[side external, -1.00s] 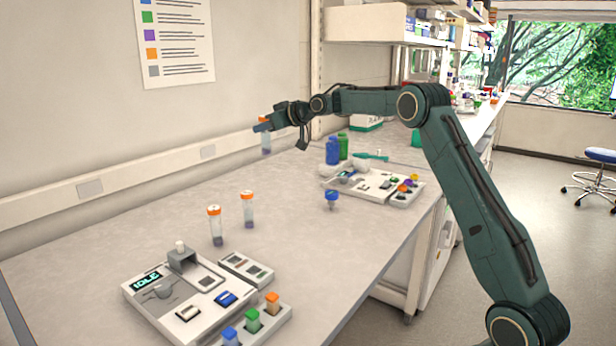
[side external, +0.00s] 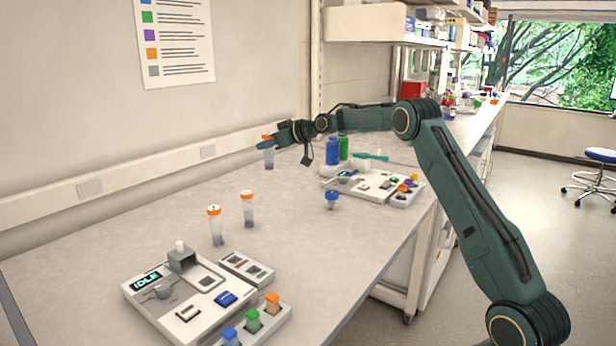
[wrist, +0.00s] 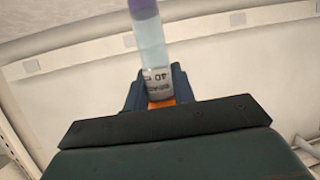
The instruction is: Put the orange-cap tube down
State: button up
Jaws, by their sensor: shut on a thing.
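My gripper (side external: 268,143) is shut on an orange-cap tube (side external: 268,158) near the back of the bench by the wall. The tube hangs upright, cap up, with purple contents at its bottom. I cannot tell whether its base touches the bench. In the wrist view the clear tube (wrist: 152,45) extends from between the jaws (wrist: 160,88), its orange cap partly hidden by the gripper. Two more orange-cap tubes, a front one (side external: 215,228) and a rear one (side external: 248,210), stand upright on the bench (side external: 130,232), apart from my gripper.
A grey device reading IDLE (side external: 146,281) and a rack with blue, green and orange caps (side external: 285,311) stand at the front. Blue (side external: 333,151) and green (side external: 344,148) bottles, a blue-capped vial (side external: 332,200) and a second device (side external: 350,181) stand to the right. Bench between is clear.

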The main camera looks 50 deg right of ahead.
notch_tip(320, 180, down, 11)
dwell(0.3)
jog(key=shift+f, duration=2.05)
jog(key=shift+f, duration=0.1)
jog(key=o, duration=1)
jog(key=shift+s+r, duration=0.1)
jog(key=shift+r, duration=0.1)
jog(key=shift+v, duration=5.9)
jog(key=shift+a, duration=0.15)
